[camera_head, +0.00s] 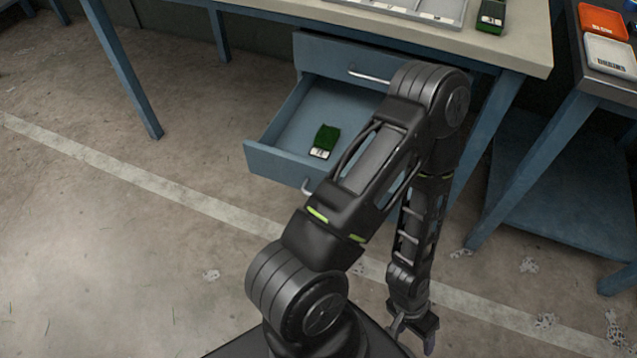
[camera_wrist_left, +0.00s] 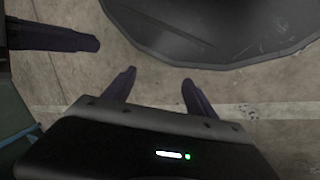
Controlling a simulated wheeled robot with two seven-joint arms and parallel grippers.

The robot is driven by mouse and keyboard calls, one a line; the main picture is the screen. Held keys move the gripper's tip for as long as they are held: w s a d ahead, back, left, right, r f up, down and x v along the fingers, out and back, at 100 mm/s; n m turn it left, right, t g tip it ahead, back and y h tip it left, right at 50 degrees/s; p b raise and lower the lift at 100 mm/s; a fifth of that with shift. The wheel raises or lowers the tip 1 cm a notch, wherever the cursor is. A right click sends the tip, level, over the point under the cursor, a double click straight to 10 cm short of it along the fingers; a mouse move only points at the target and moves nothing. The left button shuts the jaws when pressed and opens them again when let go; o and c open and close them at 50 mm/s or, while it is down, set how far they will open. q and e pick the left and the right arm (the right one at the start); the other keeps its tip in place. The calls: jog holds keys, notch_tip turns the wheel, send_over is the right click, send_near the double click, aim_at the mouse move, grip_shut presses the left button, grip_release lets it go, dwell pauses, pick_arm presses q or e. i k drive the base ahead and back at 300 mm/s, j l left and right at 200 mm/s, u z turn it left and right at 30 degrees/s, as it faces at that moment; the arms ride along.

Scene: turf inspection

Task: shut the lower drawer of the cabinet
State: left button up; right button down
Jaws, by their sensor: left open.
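The blue cabinet (camera_head: 330,52) hangs under the workbench, and its upper drawer is shut. The lower drawer (camera_head: 272,162) is pulled well out toward me. A green turf sample (camera_head: 326,139) with a white label lies inside it. The lower drawer's handle (camera_head: 307,186) shows only in part, because my left arm hides the right side of the drawer. My left gripper (camera_head: 412,338) points down, open and empty, in front of the drawer to the right and apart from it. In the left wrist view its two fingers (camera_wrist_left: 159,76) are spread over bare floor.
The workbench top (camera_head: 520,52) carries a grey tray (camera_head: 425,10) and another green sample (camera_head: 491,15). A second blue table (camera_head: 535,200) with a low shelf stands at the right. The concrete floor (camera_head: 120,260) left of the drawer is clear apart from small scraps.

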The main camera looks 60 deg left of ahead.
aim_at(281, 154)
jog(key=u, duration=1.65)
jog(key=i+j, duration=0.4)
